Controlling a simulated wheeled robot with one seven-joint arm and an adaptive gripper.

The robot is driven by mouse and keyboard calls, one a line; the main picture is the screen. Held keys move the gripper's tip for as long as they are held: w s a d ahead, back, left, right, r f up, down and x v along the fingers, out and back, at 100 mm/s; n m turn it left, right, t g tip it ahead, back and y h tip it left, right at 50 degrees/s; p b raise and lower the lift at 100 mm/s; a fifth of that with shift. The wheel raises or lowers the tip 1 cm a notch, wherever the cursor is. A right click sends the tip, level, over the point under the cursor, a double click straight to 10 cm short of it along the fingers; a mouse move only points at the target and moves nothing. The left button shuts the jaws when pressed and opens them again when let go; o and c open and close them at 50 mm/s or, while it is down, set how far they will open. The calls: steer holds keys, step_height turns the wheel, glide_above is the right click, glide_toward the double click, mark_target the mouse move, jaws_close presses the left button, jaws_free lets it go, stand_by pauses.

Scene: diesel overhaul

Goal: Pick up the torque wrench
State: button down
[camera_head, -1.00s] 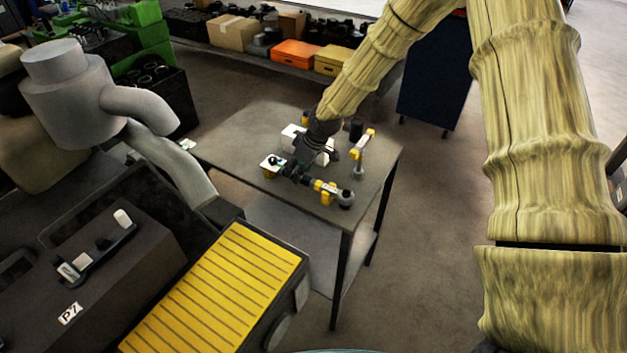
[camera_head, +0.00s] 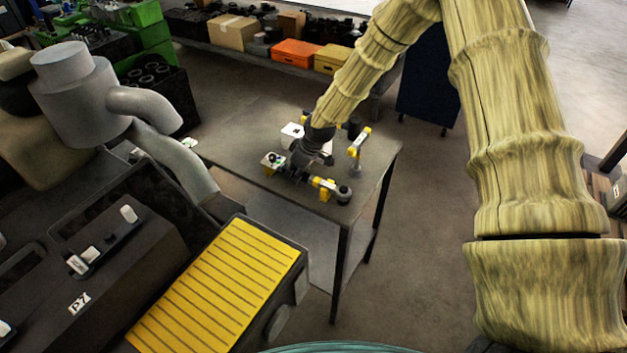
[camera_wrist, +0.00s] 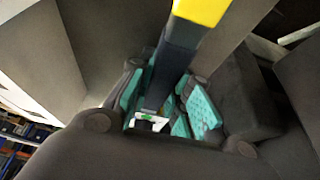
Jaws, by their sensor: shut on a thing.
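My gripper (camera_head: 299,170) is over the near part of the small grey table (camera_head: 240,135). In the wrist view its teal-padded fingers (camera_wrist: 168,108) are closed around a dark bar with a yellow section, which I take to be the torque wrench (camera_wrist: 178,55). In the head view, the yellow part and round dark end of the wrench (camera_head: 326,187) show to the right of the fingers, near the table's front corner. My gripper hides the middle of it. I cannot tell whether it is clear of the tabletop.
A second yellow and grey tool (camera_head: 357,146) stands at the table's right side. A small white and yellow item (camera_head: 272,161) is left of my gripper, with a white block (camera_head: 291,134) behind. An engine with a yellow ribbed cover (camera_head: 220,285) is near left. The table's far left is clear.

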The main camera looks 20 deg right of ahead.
mark_target(296, 170)
steer(key=shift+s+d, duration=0.1)
stand_by(0.3)
steer(key=shift+r+b, duration=0.65)
steer(key=shift+r, duration=0.1)
step_height(296, 170, up, 2)
steer(key=shift+b, duration=0.55)
steer(key=s+d+r+b, duration=0.1)
steer(key=s+b, duration=0.3)
steer(key=s, duration=1.2)
steer(key=shift+r+b, duration=0.25)
steer(key=shift+b, duration=0.05)
steer(key=c, duration=2)
jaws_free()
jaws_close()
steer(key=shift+d+r, duration=0.1)
